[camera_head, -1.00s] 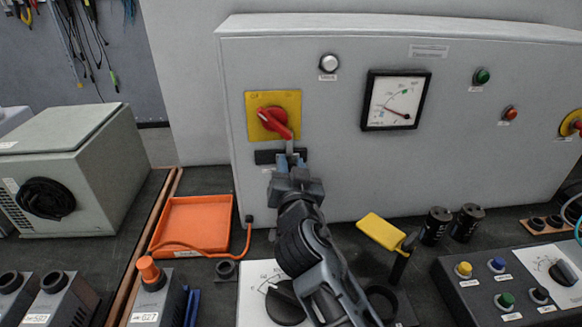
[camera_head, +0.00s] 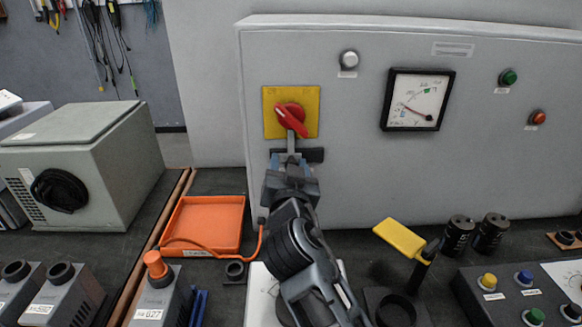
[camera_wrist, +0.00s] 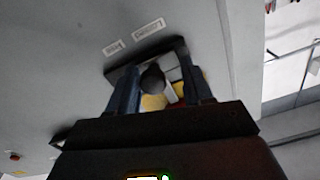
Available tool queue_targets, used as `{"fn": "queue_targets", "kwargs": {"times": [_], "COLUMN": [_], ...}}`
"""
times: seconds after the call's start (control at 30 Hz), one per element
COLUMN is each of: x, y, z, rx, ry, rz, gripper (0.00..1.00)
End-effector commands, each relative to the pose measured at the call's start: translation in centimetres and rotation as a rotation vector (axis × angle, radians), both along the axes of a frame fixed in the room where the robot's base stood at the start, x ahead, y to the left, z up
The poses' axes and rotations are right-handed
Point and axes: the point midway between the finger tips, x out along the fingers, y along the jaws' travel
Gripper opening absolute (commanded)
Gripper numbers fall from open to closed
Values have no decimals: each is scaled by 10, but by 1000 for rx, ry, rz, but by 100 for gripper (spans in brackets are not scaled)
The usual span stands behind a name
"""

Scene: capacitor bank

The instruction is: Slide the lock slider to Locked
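The lock slider (camera_head: 314,155) is a dark bar under the yellow plate (camera_head: 271,130) of the red rotary switch (camera_head: 290,116). A thin grey upright piece (camera_head: 291,142) rises from it, just left of the red handle's tip. My gripper (camera_head: 290,162) is at the slider, hiding part of it. In the wrist view my fingers stand apart on either side of a dark round knob (camera_wrist: 152,78). The knob is close to the left finger, with a gap to the right finger. Two small labels (camera_wrist: 148,28) sit beside the slider, too small to read.
The grey cabinet face carries a dial meter (camera_head: 418,100), a white button (camera_head: 349,58), and green and red lamps. On the bench are an orange tray (camera_head: 205,204), a yellow tag (camera_head: 399,238) on a black post, black cylinders (camera_head: 458,236) and a button box.

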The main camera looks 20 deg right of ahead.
Motion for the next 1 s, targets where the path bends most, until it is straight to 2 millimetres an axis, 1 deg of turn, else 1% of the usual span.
{"fn": "queue_targets", "kwargs": {"times": [0.23,0.33,0.47,0.6,0.73,0.83,1.0], "x": [0,-5,-20,-43,-60,-69,-75], "y": [-2,-1,4,13,18,21,23], "z": [0,-1,-3,-3,-2,-1,-1], "rx": [0,-1,-2,-1,-1,-1,0], "ry": [0,1,1,1,1,0,0], "rz": [-4,-4,-3,-1,-2,-3,-2], "gripper": [54,54,54,54,54,54,54]}}
